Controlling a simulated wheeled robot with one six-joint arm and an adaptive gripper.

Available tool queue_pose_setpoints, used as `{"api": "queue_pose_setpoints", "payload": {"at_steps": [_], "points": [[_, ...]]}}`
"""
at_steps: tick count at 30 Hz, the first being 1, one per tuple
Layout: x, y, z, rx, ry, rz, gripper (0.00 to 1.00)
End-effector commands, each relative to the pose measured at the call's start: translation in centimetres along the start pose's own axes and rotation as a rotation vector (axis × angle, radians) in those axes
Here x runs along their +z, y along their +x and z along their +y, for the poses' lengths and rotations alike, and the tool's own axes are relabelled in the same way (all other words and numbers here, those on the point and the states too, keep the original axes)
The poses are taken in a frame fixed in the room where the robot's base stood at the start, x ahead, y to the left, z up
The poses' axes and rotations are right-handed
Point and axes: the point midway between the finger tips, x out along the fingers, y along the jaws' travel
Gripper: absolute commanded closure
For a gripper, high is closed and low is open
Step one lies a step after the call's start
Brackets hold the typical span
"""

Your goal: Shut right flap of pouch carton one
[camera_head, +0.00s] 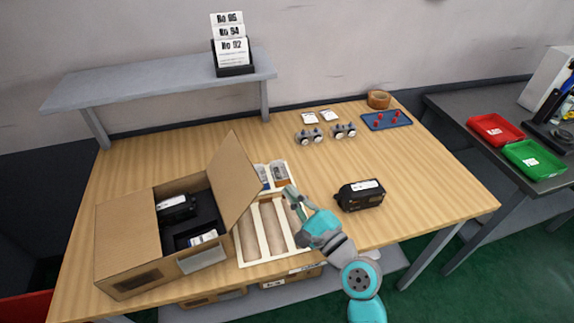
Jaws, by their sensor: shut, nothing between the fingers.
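The open cardboard carton (165,262) stands at the left front of the table. Its right flap (234,182) stands up and leans outward to the right. A left panel (125,236) lies over the left part of the opening. Inside is a black insert holding a black device (177,207) and a white-labelled item (202,238). My gripper (291,193) is shut and empty, to the right of the flap and apart from it, over the right side of the wooden tray (259,232). The carton's number is not readable.
The tray has long slots, with small grey items at its far end. A black device (360,196) lies right of my gripper. Wheeled metal parts (310,136), a blue tray (386,120) and a tape roll (378,99) sit farther back. A grey shelf (160,82) spans the back left.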

Motion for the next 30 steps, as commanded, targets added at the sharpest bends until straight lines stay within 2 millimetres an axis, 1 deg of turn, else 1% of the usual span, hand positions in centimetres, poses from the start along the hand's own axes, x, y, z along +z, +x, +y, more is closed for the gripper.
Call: {"api": "queue_pose_setpoints", "payload": {"at_steps": [5, 18, 21, 24, 30], "points": [[0.1, 2.1, 0.0, 0.000, -0.002, -0.002, 1.00], [0.1, 10.1, 0.0, -0.001, -0.004, 0.000, 1.00], [1.8, 10.1, 0.1, -0.001, -0.005, -0.001, 1.00], [2.8, 10.4, 0.1, 0.000, -0.004, 0.000, 1.00], [3.8, 10.6, 0.0, -0.001, -0.004, 0.002, 1.00]]}}
